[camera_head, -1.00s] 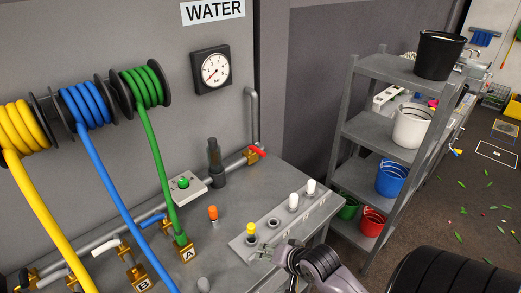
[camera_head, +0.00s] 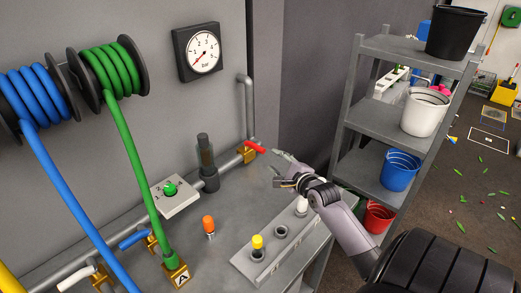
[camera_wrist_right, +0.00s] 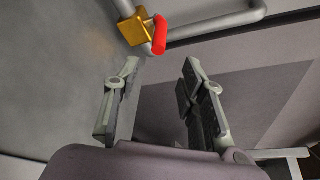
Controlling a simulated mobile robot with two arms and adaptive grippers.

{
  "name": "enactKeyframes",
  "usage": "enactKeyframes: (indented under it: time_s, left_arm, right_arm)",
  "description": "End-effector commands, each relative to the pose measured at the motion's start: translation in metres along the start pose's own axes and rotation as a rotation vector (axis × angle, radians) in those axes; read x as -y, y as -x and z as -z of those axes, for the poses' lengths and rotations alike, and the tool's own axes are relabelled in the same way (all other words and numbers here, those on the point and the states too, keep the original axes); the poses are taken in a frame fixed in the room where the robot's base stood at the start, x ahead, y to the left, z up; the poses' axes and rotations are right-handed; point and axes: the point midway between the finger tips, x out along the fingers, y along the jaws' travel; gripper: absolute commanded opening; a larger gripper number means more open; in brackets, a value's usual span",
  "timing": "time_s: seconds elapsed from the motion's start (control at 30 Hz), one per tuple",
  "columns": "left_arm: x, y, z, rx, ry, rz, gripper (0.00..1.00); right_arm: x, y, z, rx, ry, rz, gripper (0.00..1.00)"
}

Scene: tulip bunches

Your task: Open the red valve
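The red valve handle (camera_head: 254,147) sits on a brass fitting (camera_head: 246,155) on the grey pipe at the back of the bench. In the right wrist view the red handle (camera_wrist_right: 160,35) shows ahead of the fingers, apart from them, with its brass body (camera_wrist_right: 137,27). My right gripper (camera_head: 279,168) is near the handle, to its lower right in the head view. In the wrist view its two fingers (camera_wrist_right: 155,90) are spread apart with nothing between them. My left gripper is not in view.
A green-knobbed box (camera_head: 174,197), an orange-capped plug (camera_head: 208,226) and a socket strip (camera_head: 248,262) are on the bench. A round gauge (camera_head: 198,53) hangs on the wall. A shelf with buckets (camera_head: 383,120) stands at the right. Hoses (camera_head: 130,170) hang at the left.

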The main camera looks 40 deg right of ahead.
Motion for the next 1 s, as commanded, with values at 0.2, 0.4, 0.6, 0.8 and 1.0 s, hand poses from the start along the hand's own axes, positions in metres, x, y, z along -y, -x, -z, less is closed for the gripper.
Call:
enactKeyframes:
  time_s: [0.2, 0.4, 0.6, 0.8, 1.0]
  left_arm:
    - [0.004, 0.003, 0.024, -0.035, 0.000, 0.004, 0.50]
    - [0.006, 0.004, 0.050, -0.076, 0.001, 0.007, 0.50]
    - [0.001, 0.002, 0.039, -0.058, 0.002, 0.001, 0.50]
    - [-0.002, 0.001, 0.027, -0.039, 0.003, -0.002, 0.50]
    - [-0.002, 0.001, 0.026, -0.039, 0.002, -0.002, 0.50]
  right_arm:
    - [0.001, -0.049, -0.001, 0.000, 0.001, 0.000, 0.38]
    - [0.001, -0.085, 0.000, 0.000, 0.003, 0.000, 0.38]
    - [0.000, -0.107, 0.000, 0.001, 0.002, 0.000, 0.38]
    - [0.000, -0.114, 0.000, 0.000, 0.001, 0.000, 0.38]
    - [-0.001, -0.114, 0.000, 0.000, 0.001, -0.001, 0.38]
